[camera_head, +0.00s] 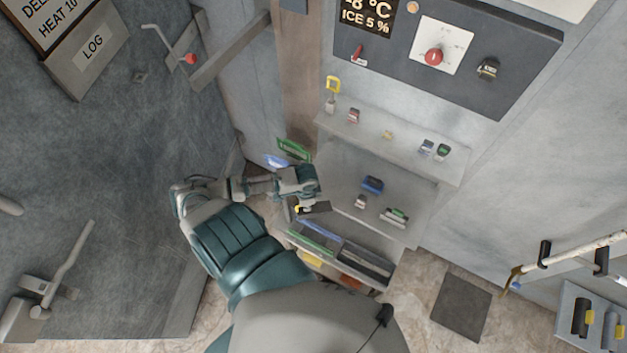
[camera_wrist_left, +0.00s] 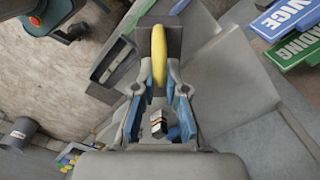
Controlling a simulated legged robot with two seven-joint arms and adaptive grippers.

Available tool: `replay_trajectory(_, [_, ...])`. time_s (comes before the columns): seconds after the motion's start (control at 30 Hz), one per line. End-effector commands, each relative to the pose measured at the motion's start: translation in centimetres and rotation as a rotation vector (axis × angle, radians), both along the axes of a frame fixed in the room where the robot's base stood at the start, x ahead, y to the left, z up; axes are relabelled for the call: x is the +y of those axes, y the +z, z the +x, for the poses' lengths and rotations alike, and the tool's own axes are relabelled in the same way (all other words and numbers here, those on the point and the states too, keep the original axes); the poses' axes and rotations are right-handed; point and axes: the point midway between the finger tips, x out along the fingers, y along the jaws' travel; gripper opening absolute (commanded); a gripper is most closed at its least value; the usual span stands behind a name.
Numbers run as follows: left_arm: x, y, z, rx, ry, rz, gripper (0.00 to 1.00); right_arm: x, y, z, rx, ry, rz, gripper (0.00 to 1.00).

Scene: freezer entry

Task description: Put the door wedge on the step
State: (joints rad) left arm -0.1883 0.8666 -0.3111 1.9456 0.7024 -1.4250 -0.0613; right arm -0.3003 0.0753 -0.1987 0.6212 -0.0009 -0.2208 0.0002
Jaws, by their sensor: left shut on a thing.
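My left gripper (camera_head: 303,200) is in the middle of the head view, in front of a stepped grey stand. It is shut on a dark piece with a yellow strip, which I take to be the door wedge (camera_head: 317,208). In the left wrist view the wedge (camera_wrist_left: 158,55) sticks out beyond the fingertips (camera_wrist_left: 160,88), its yellow strip lengthwise. The wedge appears held beside the left edge of the stand's middle ledge, which may be the step (camera_head: 345,180); I cannot tell whether they touch. My right gripper is not in view.
The middle ledge bears a blue item (camera_head: 372,184) and small items to its right. Small things line the upper ledge (camera_head: 400,135). Below is a bin (camera_head: 365,262) with several items. Green (camera_head: 293,149) and blue signs stand at the left. A dark mat (camera_head: 460,306) lies on the floor.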

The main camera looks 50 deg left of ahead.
Motion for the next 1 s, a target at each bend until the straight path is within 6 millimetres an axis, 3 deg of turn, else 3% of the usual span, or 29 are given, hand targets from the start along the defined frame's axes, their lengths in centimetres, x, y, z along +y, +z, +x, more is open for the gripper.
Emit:
replay_trajectory(0.2, [5.3,-0.6,4.2,-0.003,0.006,0.001,0.0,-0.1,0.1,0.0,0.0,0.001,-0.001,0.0])
replay_trajectory(0.4, [8.7,-1.1,6.7,-0.001,0.002,-0.003,0.0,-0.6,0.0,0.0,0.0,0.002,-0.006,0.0])
replay_trajectory(0.63, [10.3,-1.6,8.0,0.0,0.001,-0.004,0.0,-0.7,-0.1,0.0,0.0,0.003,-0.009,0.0])
replay_trajectory(0.8, [10.1,-4.2,7.9,0.001,0.0,-0.003,0.0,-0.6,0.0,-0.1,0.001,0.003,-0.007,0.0])
replay_trajectory(1.0, [10.0,-4.7,7.9,-0.001,-0.002,0.0,0.0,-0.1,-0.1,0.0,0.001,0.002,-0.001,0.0])
